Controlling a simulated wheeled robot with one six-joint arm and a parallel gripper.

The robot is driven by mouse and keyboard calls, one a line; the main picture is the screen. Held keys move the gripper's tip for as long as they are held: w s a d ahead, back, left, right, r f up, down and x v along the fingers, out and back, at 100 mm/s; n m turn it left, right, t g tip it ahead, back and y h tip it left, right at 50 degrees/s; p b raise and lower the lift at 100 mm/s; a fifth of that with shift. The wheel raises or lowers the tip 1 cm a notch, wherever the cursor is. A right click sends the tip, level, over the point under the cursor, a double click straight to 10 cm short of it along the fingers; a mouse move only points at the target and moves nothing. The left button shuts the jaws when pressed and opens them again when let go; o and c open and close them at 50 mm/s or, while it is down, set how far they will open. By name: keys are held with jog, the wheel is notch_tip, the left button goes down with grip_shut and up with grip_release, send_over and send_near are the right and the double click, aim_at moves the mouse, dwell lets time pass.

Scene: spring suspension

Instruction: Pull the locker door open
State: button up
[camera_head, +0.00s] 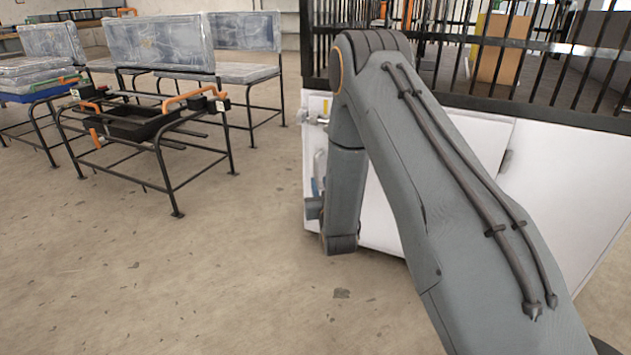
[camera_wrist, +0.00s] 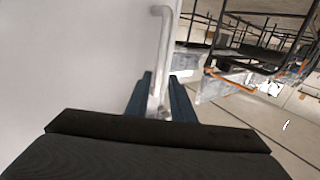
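The white locker door (camera_head: 378,205) is behind my arm in the head view. It fills the left of the wrist view (camera_wrist: 75,60) as a plain pale surface. Its metal bar handle (camera_wrist: 161,50) runs along the door near its edge. My gripper (camera_wrist: 161,88) has its two blue fingers on either side of the handle's lower part, with little or no gap showing. In the head view my gripper (camera_head: 315,200) is low at the door's left side, partly hidden by my arm. A dark seam beside the door is visible, but I cannot tell how far it stands open.
A white panel (camera_head: 570,190) continues right of the door, under a black barred railing (camera_head: 560,75). A metal fitting (camera_head: 315,119) sticks out at the door's upper left. A black-framed stand with orange handles (camera_head: 150,130) is at the left. The floor between is clear.

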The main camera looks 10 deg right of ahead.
aim_at(317, 174)
jog(key=w+b, duration=0.3)
jog(key=w, duration=0.4)
jog(key=shift+w+d+b, duration=0.15)
jog(key=shift+w+b, duration=0.15)
jog(key=shift+w, duration=0.05)
grip_shut()
